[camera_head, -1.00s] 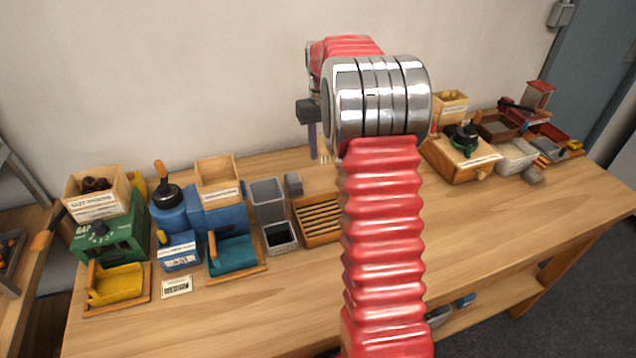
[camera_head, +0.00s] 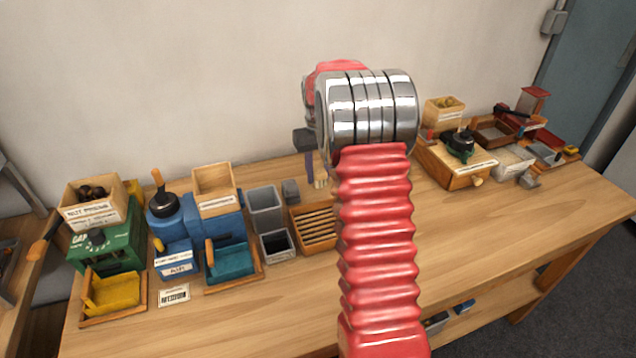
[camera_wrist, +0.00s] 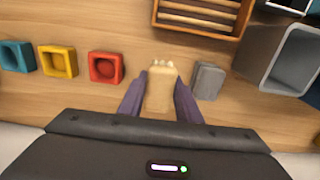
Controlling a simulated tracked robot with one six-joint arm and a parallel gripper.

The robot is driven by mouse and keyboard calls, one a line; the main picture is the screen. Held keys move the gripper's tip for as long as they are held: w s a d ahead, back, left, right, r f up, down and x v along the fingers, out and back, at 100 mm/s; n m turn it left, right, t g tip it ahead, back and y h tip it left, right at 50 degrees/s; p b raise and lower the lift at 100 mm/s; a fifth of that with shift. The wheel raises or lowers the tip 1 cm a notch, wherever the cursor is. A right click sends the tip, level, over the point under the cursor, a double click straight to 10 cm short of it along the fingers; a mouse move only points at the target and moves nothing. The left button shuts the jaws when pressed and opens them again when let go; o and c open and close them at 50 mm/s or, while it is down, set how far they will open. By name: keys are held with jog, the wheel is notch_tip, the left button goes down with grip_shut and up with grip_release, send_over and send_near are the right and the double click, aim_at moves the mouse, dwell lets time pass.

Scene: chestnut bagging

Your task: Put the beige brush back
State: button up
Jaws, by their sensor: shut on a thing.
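My gripper (camera_wrist: 160,95) is shut on the beige brush (camera_wrist: 159,88), with a purple finger on each side of it in the wrist view. The brush's pale, scalloped end points away from the palm. In the head view the brush (camera_head: 321,184) shows as a small pale tip below my gripper (camera_head: 316,178), partly hidden by my arm. I cannot tell whether it touches the table. A row of small square holders lies left of the brush in the wrist view: teal (camera_wrist: 28,57), yellow (camera_wrist: 45,62) and red (camera_wrist: 92,68). A grey block (camera_wrist: 208,80) stands close on its right.
A slatted wooden rack (camera_head: 314,230) and grey bins (camera_head: 265,210) stand near the gripper on the wooden table (camera_head: 480,240). Blue and green machines (camera_head: 105,247) crowd the left; a wooden drawer box (camera_head: 450,170) and trays stand right. The front right table is clear.

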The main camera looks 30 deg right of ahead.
aim_at(318, 182)
jog(key=shift+f, duration=1.95)
jog(key=shift+f, duration=0.1)
jog(key=o, duration=1.1)
notch_tip(318, 182, up, 12)
jog(key=shift+r, duration=0.15)
